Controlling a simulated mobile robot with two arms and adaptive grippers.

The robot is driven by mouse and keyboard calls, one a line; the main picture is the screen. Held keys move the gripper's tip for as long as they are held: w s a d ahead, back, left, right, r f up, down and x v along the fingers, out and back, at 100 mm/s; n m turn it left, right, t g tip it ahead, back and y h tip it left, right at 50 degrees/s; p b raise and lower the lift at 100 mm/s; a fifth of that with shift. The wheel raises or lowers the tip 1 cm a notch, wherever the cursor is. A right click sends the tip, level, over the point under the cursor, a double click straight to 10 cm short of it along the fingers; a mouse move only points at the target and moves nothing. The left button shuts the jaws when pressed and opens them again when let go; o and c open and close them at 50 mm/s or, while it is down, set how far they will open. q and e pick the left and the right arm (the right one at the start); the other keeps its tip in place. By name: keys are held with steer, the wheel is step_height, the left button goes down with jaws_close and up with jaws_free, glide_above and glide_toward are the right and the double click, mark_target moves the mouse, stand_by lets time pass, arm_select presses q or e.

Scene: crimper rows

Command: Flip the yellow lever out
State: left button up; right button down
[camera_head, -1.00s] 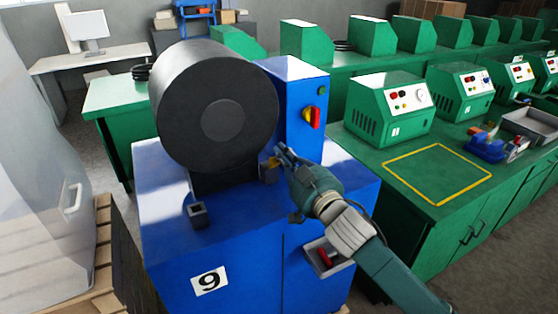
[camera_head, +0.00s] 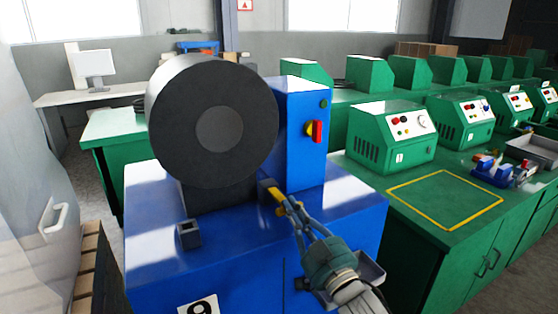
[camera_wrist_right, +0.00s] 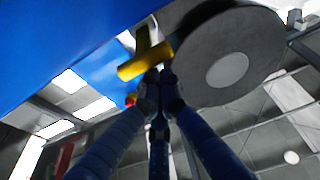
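The yellow lever (camera_head: 278,196) sticks out of a small dark block on top of the blue machine, just right of the big dark drum. It points toward the front right. In the right wrist view the lever (camera_wrist_right: 146,60) shows as a yellow T shape beside the drum. My right gripper (camera_head: 299,208) is at the lever's outer end. Its fingertips (camera_wrist_right: 159,76) are drawn together, right at the lever's edge; the lever does not appear between them. I cannot tell whether they touch it. My left gripper is in no view.
The blue machine (camera_head: 150,240) carries the dark drum (camera_head: 180,130), a small square socket (camera_head: 188,234) and a red-yellow switch (camera_head: 314,131). A green bench (camera_head: 450,235) with control boxes stands to the right. A pale door with a handle (camera_head: 58,222) is at the left.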

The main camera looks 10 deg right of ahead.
steer(key=shift+s+f, duration=0.15)
steer(key=shift+f, duration=1)
steer(key=shift+s+f, duration=0.15)
steer(key=shift+s, duration=0.05)
steer(key=r+v, duration=0.2)
steer(key=v, duration=0.9)
steer(key=shift+s+d, duration=0.25)
steer(key=shift+s, duration=0.1)
steer(key=shift+f, duration=0.1)
